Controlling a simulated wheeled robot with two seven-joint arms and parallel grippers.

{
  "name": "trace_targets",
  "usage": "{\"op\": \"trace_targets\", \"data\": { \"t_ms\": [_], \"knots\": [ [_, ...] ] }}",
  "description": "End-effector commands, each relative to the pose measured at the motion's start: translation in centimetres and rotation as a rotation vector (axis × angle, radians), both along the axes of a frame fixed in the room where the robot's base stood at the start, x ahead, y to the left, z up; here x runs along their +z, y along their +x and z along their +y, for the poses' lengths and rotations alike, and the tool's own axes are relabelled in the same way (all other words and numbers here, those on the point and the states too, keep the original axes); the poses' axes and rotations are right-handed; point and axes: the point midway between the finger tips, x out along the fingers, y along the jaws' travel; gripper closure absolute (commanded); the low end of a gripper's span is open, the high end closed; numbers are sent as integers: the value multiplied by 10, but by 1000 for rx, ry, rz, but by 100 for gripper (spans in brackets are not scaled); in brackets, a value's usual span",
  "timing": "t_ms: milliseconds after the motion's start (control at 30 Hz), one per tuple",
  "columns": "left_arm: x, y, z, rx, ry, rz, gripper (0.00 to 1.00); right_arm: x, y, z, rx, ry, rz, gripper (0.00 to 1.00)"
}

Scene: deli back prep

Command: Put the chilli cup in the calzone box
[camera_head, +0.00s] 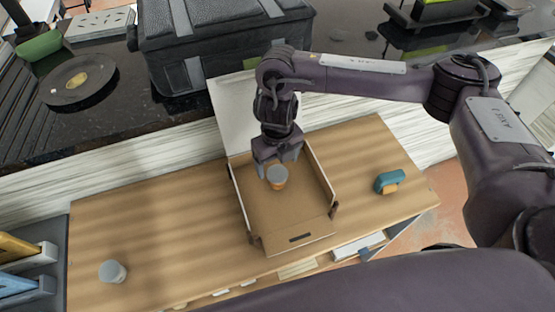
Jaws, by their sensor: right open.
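The calzone box (290,225) lies open on the wooden counter, with its pale lid raised at the back. A small orange-brown cup with a grey lid, which I take for the chilli cup (277,179), is upright inside the box's walls, towards the back. My right gripper (279,164) points down into the box with its fingers open around or just behind the cup; whether they touch it I cannot tell. The cup's base seems to be on the box floor. My left gripper is out of view.
A white cup with a grey lid (112,271) stands at the counter's front left. A teal and orange object (389,181) lies right of the box. A black insulated bag (220,40) and a dark round plate (78,82) are on the black worktop behind.

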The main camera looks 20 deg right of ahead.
Motion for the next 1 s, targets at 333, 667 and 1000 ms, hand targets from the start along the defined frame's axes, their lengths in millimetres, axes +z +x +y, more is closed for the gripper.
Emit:
{"op": "trace_targets", "data": {
  "t_ms": [333,667,1000],
  "knots": [
    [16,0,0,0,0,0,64,16,0,0,0,0,0,22],
    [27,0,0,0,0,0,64,28,0,0,0,0,0,22],
    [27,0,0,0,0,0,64,28,0,0,0,0,0,22]
  ]
}}
